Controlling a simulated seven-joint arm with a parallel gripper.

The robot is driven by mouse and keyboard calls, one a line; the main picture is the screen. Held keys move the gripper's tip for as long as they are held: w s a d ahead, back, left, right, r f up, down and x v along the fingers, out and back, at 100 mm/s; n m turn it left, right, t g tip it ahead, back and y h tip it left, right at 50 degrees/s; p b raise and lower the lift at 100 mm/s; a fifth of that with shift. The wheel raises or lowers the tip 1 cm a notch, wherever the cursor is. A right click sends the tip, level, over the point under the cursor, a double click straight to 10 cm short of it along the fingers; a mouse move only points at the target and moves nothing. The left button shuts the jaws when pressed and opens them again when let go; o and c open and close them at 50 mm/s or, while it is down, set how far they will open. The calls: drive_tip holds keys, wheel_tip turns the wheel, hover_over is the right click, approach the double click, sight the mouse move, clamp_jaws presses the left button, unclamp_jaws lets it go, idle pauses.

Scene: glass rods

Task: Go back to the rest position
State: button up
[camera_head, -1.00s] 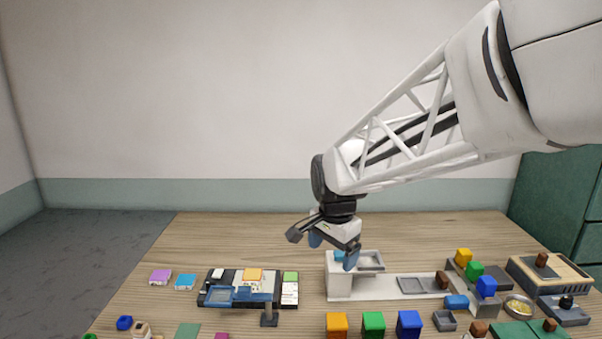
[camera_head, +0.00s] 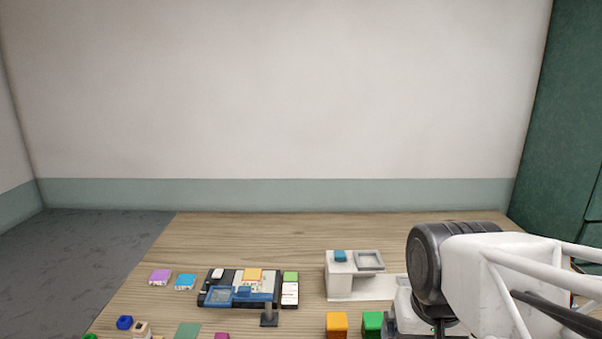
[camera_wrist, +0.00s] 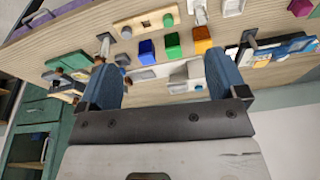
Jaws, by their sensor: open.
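My gripper (camera_wrist: 165,88) shows in the wrist view as two blue fingers spread wide apart with nothing between them that they touch. In the head view my arm covers the lower right, and the fingertips are hidden or below the frame. The gripper is above the table (camera_head: 290,225), apart from the objects on it. A white stand (camera_head: 341,280) with a small blue block (camera_head: 340,256) on top and a shallow grey tray (camera_head: 369,260) stands left of my arm.
Orange (camera_head: 337,324) and green (camera_head: 372,322) blocks stand at the front near my arm. A black board (camera_head: 212,297) with cards and a blue-framed holder (camera_head: 243,294) lies to the left. Purple (camera_head: 160,277) and light blue (camera_head: 185,281) pieces lie farther left. The table's back strip is clear.

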drive_tip(key=shift+s+d+f+n, duration=0.2)
drive_tip(key=shift+s+n, duration=0.05)
drive_tip(key=shift+s, duration=0.4)
drive_tip(key=shift+s+d+f+n, duration=0.15)
drive_tip(key=shift+s+f+n, duration=0.1)
drive_tip(key=shift+s, duration=0.35)
